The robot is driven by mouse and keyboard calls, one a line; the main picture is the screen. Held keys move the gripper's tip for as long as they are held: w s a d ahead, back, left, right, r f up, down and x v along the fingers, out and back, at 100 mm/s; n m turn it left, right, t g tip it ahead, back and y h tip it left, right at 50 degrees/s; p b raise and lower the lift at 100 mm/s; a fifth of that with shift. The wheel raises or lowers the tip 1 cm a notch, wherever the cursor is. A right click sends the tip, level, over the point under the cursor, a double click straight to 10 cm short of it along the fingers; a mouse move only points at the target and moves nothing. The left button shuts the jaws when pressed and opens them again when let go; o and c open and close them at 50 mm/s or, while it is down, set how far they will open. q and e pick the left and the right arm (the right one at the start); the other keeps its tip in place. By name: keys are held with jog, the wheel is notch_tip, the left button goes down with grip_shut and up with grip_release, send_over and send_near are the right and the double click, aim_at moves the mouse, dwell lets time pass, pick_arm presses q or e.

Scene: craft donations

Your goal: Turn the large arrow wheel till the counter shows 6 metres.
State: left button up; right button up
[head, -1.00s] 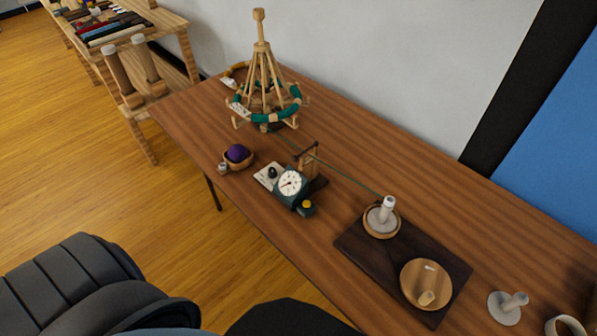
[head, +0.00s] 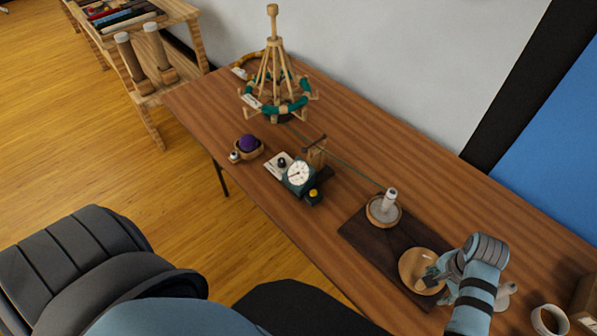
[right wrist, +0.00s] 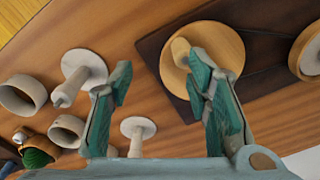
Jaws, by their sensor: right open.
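The wooden wheel (head: 411,257) with a peg sits on a dark board (head: 365,238). In the right wrist view the wheel (right wrist: 222,35) shows its pale peg (right wrist: 181,51) near the right finger. No arrow is readable. The counter (head: 298,174) is a dark green box with a white dial; its reading is too small to tell. My right gripper (head: 431,279) is over the wheel's near right part, hiding some of it. In the wrist view my right gripper (right wrist: 158,72) is open, with nothing clearly held. My left gripper is out of view.
A bobbin (head: 389,203) stands on a round base on the board. A green strand runs from it toward a wooden yarn swift (head: 275,75). A bowl with a purple ball (head: 248,144) is left.

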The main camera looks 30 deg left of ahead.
aim_at(422, 270)
jog(key=shift+w+a+r+m, duration=0.4)
jog(key=shift+w+a+r, duration=0.55)
jog(key=shift+w+a, duration=0.2)
jog(key=shift+f, duration=0.35)
notch_tip(422, 270, down, 2)
jog(key=shift+f, duration=0.25)
notch_tip(422, 270, down, 6)
jog(key=b, duration=0.5)
jog(key=shift+r+b, duration=0.1)
jog(key=shift+b, duration=0.3)
jog(key=shift+r, duration=0.15)
jog(key=shift+c, duration=0.4)
